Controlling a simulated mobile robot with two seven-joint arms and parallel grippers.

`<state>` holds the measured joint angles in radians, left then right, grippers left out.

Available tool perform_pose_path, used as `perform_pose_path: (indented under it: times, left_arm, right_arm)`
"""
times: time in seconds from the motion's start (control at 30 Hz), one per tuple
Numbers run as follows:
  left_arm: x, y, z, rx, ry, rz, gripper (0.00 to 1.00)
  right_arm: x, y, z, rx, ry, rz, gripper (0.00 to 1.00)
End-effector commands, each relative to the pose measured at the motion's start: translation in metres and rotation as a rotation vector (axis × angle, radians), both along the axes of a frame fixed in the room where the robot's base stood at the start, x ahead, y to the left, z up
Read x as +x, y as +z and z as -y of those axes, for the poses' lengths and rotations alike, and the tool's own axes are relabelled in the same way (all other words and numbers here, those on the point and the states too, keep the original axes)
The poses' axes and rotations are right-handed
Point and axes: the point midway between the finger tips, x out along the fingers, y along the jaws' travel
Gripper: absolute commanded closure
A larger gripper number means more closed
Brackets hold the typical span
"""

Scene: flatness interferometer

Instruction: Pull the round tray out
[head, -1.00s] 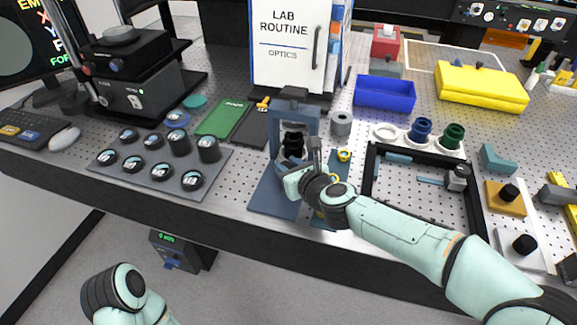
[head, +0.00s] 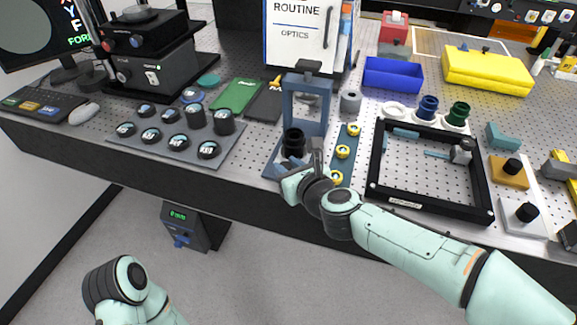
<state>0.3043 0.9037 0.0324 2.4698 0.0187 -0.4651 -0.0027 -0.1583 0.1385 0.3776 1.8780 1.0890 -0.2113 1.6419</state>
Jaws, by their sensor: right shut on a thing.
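A blue-grey upright stand (head: 327,112) with a window-like opening stands near the table's front edge. The round tray (head: 289,159) shows only as a small part low in front of the stand; my gripper hides most of it. A black cylindrical piece (head: 293,143) stands over the tray, in front of the stand's opening. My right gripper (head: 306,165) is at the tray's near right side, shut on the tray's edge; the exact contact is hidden. My left arm shows at the lower left, but its gripper is out of the picture.
A blue strip with brass-coloured rings (head: 342,152) lies just right of my gripper. A black rectangular frame (head: 431,210) lies farther right. A grey pad with several black round pieces (head: 175,150) lies left. Free floor is in front of the table edge.

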Motion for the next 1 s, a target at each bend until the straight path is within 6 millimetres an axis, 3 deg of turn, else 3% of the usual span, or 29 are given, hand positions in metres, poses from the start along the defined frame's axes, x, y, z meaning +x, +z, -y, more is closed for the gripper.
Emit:
perform_pose_path:
  times: [0.1, 0.13, 0.2, 0.6, 1.0]
  left_arm:
    - [0.000, 0.000, 0.000, 0.000, 0.000, 0.000, 0.57]
    - [0.000, 0.000, 0.000, 0.000, 0.000, 0.000, 0.57]
    - [0.000, 0.000, 0.000, 0.000, 0.000, 0.000, 0.57]
    - [-0.001, 0.001, 0.000, -0.001, -0.001, -0.003, 0.57]
    - [-0.014, 0.014, 0.006, -0.018, -0.016, -0.039, 0.57]
  right_arm:
    - [0.000, 0.000, 0.000, -0.001, -0.001, -0.001, 1.00]
    - [0.000, 0.000, 0.000, -0.001, -0.001, -0.001, 0.59]
    - [0.000, 0.000, 0.000, -0.001, -0.001, -0.001, 0.43]
    - [-0.006, 0.004, 0.004, -0.001, -0.001, 0.002, 0.43]
    - [-0.074, 0.037, 0.039, -0.002, -0.003, 0.003, 0.43]
